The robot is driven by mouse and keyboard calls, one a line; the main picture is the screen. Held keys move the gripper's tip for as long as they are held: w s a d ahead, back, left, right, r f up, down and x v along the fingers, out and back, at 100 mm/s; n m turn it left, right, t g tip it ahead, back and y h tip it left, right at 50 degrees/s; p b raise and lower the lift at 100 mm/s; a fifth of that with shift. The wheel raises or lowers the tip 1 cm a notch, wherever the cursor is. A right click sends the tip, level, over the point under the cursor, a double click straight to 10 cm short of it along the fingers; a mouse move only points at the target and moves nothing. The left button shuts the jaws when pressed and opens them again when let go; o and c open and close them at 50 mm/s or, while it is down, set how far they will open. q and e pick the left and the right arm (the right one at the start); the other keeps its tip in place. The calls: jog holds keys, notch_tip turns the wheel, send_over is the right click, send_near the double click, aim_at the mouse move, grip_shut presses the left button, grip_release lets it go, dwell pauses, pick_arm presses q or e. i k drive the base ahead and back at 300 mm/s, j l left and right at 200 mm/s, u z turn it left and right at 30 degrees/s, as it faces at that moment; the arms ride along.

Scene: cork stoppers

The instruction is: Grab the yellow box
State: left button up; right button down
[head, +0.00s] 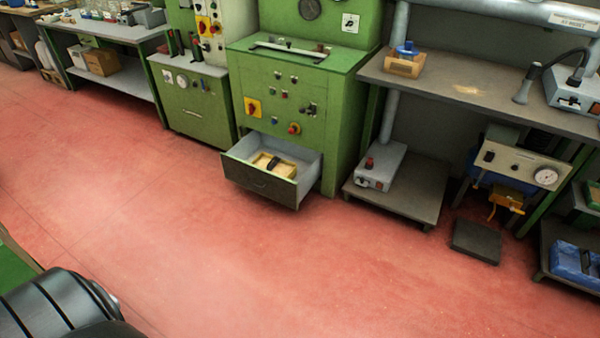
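A pale yellow box (288,174) lies inside an open drawer (258,181) at the foot of the green machine. A dark object (273,163) rests on or in the box; I cannot tell which. The drawer's front and walls hide the lower part of the box. Neither of my grippers is in view.
The green machine (285,85) stands behind the drawer. A low shelf (410,190) with a grey device (381,166) is to the drawer's right. A dark block (475,242) lies on the floor further right. The red floor (230,250) in front of the drawer is clear.

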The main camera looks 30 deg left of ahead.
aim_at(275, 164)
jog(key=i+j+u, duration=0.2)
jog(key=i, duration=0.45)
jog(key=i+u, duration=0.15)
jog(key=i, duration=0.5)
